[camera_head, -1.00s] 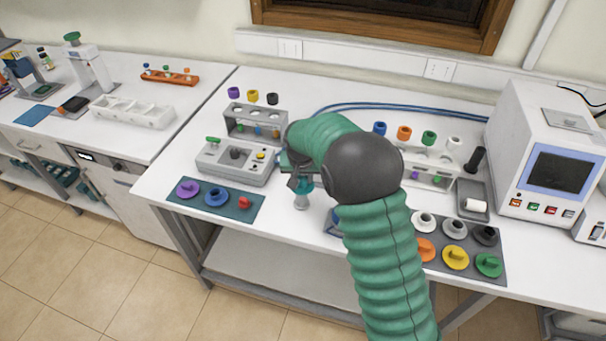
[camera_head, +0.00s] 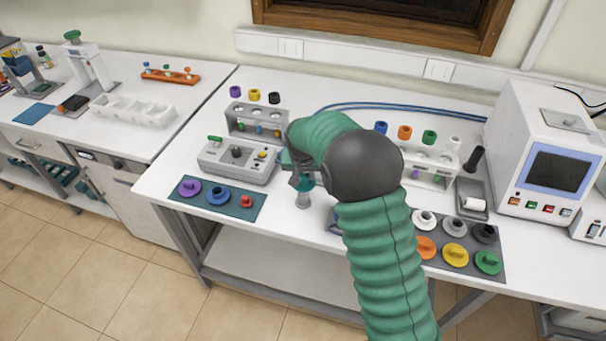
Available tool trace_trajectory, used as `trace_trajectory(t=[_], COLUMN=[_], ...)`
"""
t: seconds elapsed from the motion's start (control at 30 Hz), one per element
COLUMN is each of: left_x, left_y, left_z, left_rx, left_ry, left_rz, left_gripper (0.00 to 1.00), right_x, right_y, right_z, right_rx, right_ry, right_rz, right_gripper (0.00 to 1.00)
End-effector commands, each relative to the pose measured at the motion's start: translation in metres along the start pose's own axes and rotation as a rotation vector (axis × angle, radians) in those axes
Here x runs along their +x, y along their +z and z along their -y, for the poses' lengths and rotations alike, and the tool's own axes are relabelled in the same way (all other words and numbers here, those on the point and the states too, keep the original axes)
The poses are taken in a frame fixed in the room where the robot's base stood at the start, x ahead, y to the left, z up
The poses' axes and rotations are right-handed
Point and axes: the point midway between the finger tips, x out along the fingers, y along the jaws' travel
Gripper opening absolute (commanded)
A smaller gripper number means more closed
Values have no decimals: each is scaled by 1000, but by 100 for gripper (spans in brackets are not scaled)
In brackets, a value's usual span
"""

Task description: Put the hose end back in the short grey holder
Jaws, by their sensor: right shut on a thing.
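My right gripper (camera_head: 300,181) is at the front middle of the bench, partly hidden by my own green-sleeved arm. It is shut on the hose end, which is mostly hidden by the gripper and arm. The short grey holder (camera_head: 303,200) stands upright on the bench directly below the gripper. A teal part shows between the gripper and the holder. I cannot tell whether the hose end sits inside the holder or just above it. Blue hose (camera_head: 400,108) curves along the back of the bench and passes behind my arm. My left gripper is out of view.
A grey control box (camera_head: 238,160) and a dark mat with coloured caps (camera_head: 232,208) are to the left. A tube rack (camera_head: 242,121) stands behind the box. To the right are another mat with caps (camera_head: 440,267) and a white machine with a screen (camera_head: 530,140).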

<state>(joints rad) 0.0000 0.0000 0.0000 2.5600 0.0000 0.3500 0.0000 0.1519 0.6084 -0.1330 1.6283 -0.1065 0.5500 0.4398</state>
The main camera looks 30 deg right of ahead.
Motion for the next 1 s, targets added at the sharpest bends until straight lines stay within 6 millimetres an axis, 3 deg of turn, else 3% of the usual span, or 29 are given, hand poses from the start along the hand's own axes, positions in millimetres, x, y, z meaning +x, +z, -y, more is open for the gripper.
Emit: trace_trajectory(t=[0.97, 1.0], left_x=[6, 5], left_y=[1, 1], left_z=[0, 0], left_rx=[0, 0], left_ry=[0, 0], left_rz=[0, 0], left_gripper=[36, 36], right_x=[10, 9], right_y=[7, 6], right_z=[1, 1], right_rx=[0, 0], right_ry=[0, 0], right_rz=[1, 1], right_gripper=[0, 35])
